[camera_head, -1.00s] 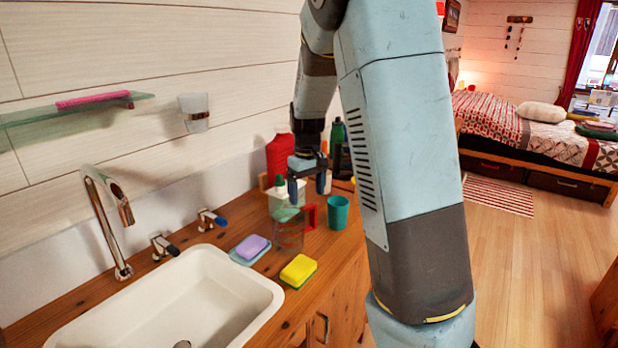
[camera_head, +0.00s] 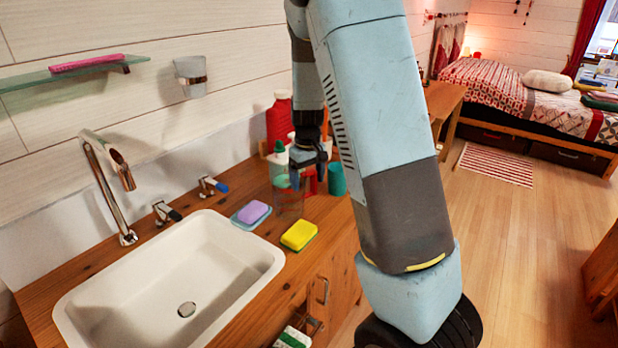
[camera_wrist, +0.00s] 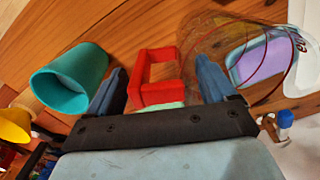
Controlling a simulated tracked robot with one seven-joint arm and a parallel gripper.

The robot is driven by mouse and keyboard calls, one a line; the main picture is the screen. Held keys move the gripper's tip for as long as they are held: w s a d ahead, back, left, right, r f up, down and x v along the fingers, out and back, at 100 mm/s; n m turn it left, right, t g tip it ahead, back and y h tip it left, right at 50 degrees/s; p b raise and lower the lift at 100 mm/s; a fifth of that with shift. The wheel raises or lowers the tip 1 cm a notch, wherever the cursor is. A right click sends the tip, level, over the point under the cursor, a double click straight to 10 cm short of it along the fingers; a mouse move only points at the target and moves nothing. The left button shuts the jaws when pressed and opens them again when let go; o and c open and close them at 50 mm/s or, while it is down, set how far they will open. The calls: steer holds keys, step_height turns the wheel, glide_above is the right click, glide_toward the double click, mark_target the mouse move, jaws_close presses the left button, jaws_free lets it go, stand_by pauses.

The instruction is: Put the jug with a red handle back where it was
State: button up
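The jug is clear with a red handle (camera_head: 313,183) and stands on the wooden counter (camera_head: 225,245) behind the yellow sponge. In the wrist view its clear body (camera_wrist: 225,38) is at upper right and the red handle (camera_wrist: 154,78) is in the middle. My gripper (camera_head: 308,176) is at the handle, partly hiding it. In the wrist view my gripper (camera_wrist: 160,85) has its two blue fingers wide apart, with the handle between them and gaps on both sides.
A teal cup (camera_head: 337,180) stands close to the right of the handle. A yellow sponge (camera_head: 298,235) and a purple soap (camera_head: 252,212) lie in front and left. A red bottle (camera_head: 279,122) and a green-capped bottle (camera_head: 279,160) stand behind. The white sink (camera_head: 150,285) is at left.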

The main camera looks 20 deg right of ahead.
steer(key=c, duration=1.1)
steer(key=shift+o, duration=0.2)
steer(key=shift+d, duration=0.15)
steer(key=shift+s+d, duration=0.2)
steer(key=shift+d, duration=0.85)
steer(key=shift+s+d, duration=0.15)
steer(key=shift+d, duration=0.9)
steer(key=o, duration=1.2)
step_height(320, 180, up, 14)
steer(key=shift+f, duration=0.15)
